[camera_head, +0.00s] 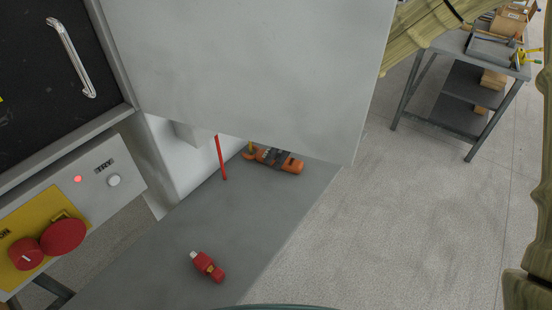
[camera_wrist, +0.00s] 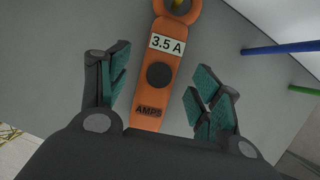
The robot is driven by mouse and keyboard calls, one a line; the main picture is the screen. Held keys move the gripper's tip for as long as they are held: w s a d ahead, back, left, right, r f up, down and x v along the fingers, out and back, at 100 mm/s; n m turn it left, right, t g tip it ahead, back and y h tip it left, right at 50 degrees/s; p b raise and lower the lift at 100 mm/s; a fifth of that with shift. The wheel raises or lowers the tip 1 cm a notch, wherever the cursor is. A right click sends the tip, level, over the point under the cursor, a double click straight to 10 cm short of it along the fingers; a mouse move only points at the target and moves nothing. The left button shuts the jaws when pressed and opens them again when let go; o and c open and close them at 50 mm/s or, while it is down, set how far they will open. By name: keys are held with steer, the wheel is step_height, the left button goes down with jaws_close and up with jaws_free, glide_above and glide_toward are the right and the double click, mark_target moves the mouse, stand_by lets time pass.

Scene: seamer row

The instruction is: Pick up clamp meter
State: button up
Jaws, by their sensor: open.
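The clamp meter (camera_wrist: 149,101) is orange, with a "3.5 A" display, a dark round dial and the word AMPS. In the wrist view it lies between the fingers of my gripper (camera_wrist: 158,84), its ring-shaped jaw at the top edge of the picture. The two teal-padded fingers are open, with gaps on both sides of the meter. In the head view, what looks like the same orange meter (camera_head: 292,165) lies on the grey surface, below the edge of a large pale panel.
The pale panel (camera_head: 250,70) hangs over the grey surface (camera_head: 165,258). A red rod (camera_head: 221,157) stands left of the meter. A small red object (camera_head: 207,266) lies nearer. Blue (camera_wrist: 280,47) and green (camera_wrist: 305,90) rods show at right in the wrist view.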

steer(key=shift+x, duration=0.85)
steer(key=c, duration=1.4)
steer(key=shift+o, duration=0.2)
steer(key=shift+r, duration=0.15)
